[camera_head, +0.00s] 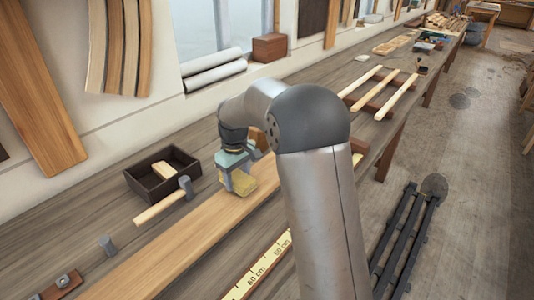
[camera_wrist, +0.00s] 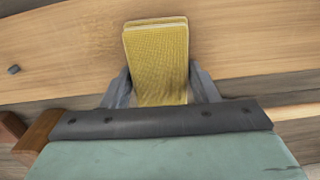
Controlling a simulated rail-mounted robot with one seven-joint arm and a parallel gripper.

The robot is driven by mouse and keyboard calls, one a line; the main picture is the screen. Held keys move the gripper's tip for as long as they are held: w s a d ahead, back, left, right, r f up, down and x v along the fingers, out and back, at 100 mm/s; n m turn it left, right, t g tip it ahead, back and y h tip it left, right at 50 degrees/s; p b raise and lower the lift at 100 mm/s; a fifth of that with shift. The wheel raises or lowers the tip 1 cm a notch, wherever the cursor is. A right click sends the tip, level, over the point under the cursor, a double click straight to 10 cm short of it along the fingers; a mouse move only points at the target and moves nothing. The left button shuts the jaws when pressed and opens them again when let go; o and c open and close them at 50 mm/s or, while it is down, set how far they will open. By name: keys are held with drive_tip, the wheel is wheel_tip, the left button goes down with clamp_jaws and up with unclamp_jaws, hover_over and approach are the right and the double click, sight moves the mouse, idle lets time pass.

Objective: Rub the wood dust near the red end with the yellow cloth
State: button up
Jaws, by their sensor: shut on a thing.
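My gripper (camera_head: 238,180) is shut on the yellow cloth (camera_head: 263,176), a folded, pad-like block. In the wrist view the cloth (camera_wrist: 157,60) sits between the two grey fingers of the gripper (camera_wrist: 160,88), over a long pale plank (camera_wrist: 60,60). In the head view the plank (camera_head: 180,245) runs along the bench, and the cloth is at or just above its surface; I cannot tell if it touches. My arm hides the plank's far part. I cannot make out wood dust or a red end in either view.
Pale strips (camera_head: 384,92) rest farther along the bench.

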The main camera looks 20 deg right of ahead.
drive_tip(key=shift+w+a+r+p, duration=0.1)
drive_tip(key=shift+w+a+p, duration=0.35)
drive_tip(key=shift+w, duration=0.25)
drive_tip(key=shift+w+a+r, duration=0.15)
drive_tip(key=shift+w+r, duration=0.05)
drive_tip(key=shift+r+p, duration=2.6)
drive_tip(key=shift+r, duration=1.15)
